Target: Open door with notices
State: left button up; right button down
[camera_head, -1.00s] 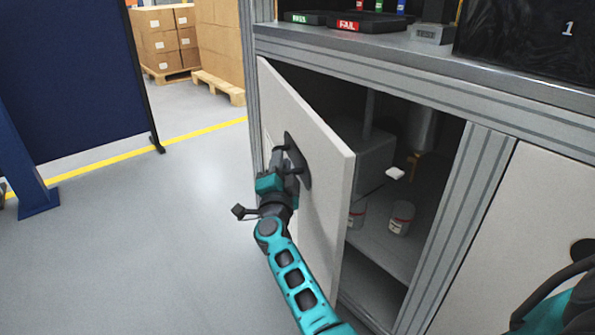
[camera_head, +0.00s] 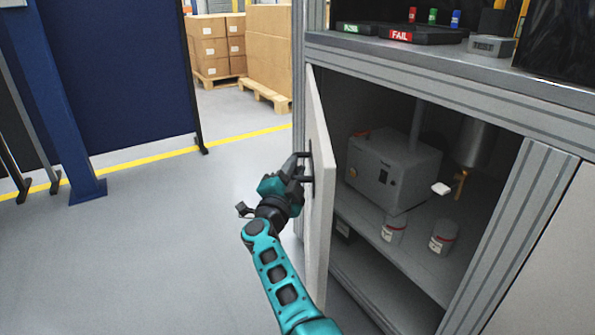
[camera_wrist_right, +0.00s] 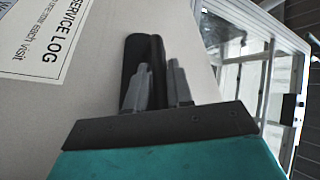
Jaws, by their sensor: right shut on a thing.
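The light grey cabinet door (camera_head: 319,215) stands wide open, hinged at its left edge and swung out to the left, seen nearly edge-on in the head view. In the right wrist view its face (camera_wrist_right: 95,105) carries a white "SERVICE LOG" notice (camera_wrist_right: 45,38). My right gripper (camera_head: 302,168) is shut on the door's dark handle (camera_wrist_right: 156,58); in the right wrist view its fingers (camera_wrist_right: 157,86) sit on both sides of the handle bar. The notices are hidden in the head view. My left gripper is not in view.
Inside the cabinet are a grey box unit (camera_head: 395,170), two small white containers (camera_head: 442,237) and a metal cylinder (camera_head: 473,143). Trays (camera_head: 425,36) lie on the worktop above. The floor (camera_head: 170,220) left of the door is clear; a blue post (camera_head: 70,130) stands further left.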

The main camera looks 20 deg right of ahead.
jog(key=shift+a, duration=0.2)
jog(key=c, duration=1.1)
grip_release()
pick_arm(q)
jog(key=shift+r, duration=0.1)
pick_arm(e)
jog(key=shift+r, duration=0.15)
